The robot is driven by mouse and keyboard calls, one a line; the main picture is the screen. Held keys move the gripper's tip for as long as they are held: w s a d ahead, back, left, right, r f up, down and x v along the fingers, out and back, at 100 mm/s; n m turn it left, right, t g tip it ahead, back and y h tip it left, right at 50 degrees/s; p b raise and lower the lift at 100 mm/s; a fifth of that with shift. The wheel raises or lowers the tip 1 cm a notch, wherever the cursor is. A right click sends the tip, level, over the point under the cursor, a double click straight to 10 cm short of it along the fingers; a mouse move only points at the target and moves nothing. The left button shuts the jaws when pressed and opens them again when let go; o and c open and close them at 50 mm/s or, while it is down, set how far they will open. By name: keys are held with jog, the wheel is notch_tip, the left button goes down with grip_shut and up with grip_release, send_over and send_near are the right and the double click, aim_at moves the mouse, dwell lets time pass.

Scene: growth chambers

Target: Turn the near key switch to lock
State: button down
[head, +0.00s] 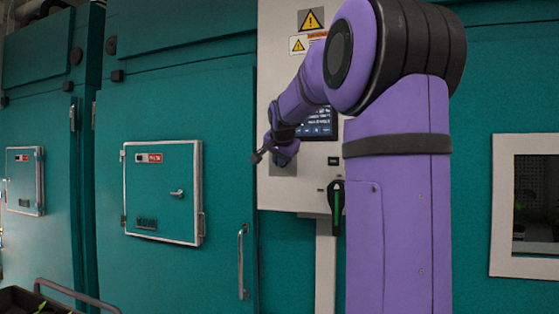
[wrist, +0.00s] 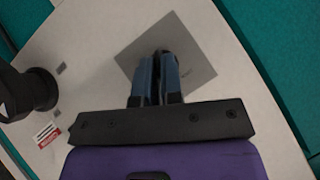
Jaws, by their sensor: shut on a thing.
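My gripper (head: 281,160) reaches the lower left of the pale control cabinet, in front of a grey square plate (head: 283,170). In the wrist view its two bluish fingers (wrist: 158,57) are close together with their tips over the same grey plate (wrist: 196,62). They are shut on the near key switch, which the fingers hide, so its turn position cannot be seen.
A dark screen (head: 317,123) sits beside my arm on the cabinet (head: 271,90). Teal chamber doors (head: 225,110) fill the left; my arm covers the cabinet's right.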

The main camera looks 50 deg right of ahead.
jog(key=n+g, duration=0.1)
jog(key=g, duration=0.1)
jog(key=n+g+h, duration=0.1)
jog(key=g, duration=0.1)
jog(key=shift+w+a+f, duration=0.1)
jog(key=shift+w+f, duration=0.05)
jog(key=shift+w, duration=0.25)
jog(key=shift+w+f+n+g+h, duration=0.15)
jog(key=shift+n+g+h, duration=0.6)
jog(key=shift+g, duration=0.45)
jog(key=shift+a+f+n+g+h, duration=0.1)
jog(key=shift+n+g+h, duration=0.45)
jog(key=shift+g, duration=0.55)
jog(key=c, duration=1.3)
grip_release()
jog(key=shift+o, duration=0.2)
jog(key=shift+r, duration=0.2)
